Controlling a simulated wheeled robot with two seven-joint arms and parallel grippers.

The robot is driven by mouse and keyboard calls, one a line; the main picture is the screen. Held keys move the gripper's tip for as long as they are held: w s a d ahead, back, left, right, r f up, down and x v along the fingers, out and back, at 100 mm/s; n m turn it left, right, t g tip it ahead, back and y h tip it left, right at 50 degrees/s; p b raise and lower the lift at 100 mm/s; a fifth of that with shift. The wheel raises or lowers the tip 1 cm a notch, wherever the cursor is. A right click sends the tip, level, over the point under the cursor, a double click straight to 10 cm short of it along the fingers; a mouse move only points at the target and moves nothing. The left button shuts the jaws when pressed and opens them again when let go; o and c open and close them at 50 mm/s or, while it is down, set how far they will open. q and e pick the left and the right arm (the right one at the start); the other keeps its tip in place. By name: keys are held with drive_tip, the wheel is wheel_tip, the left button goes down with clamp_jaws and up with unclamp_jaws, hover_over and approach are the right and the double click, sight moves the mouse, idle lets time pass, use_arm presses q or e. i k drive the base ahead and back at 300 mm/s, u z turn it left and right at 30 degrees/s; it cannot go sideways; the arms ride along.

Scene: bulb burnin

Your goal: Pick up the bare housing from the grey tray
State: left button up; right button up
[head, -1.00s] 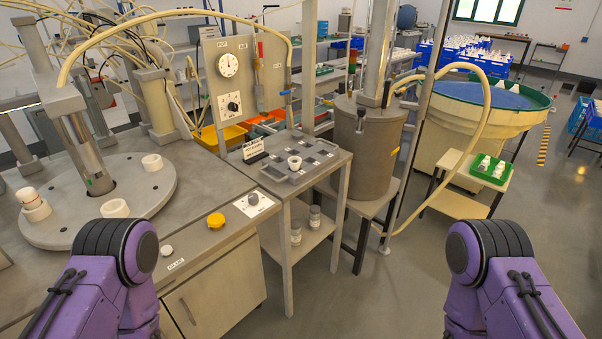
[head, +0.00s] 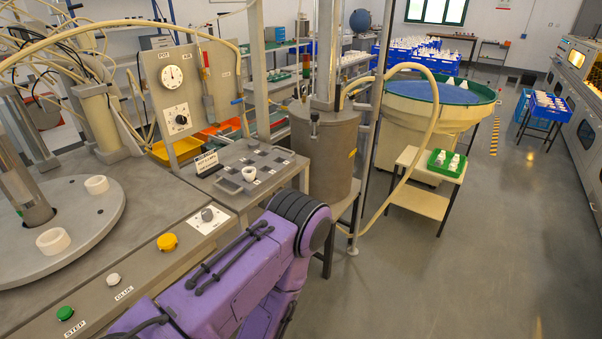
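The grey tray (head: 270,170) lies on the grey metal side table, left of the picture's middle in the head view. It has several dark square compartments. A small white cup-shaped piece (head: 249,173), which looks like the bare housing, stands upright in the tray near its front. Neither gripper shows.
A round grey turntable (head: 85,225) with white rings is at left. A panel with yellow (head: 167,242) and green (head: 64,313) buttons lies in front. A cylindrical tank (head: 325,150) stands right of the tray.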

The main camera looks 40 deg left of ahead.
sight(250, 172)
drive_tip(key=z, duration=0.05)
drive_tip(key=i, duration=1.35)
drive_tip(key=u, duration=1.3)
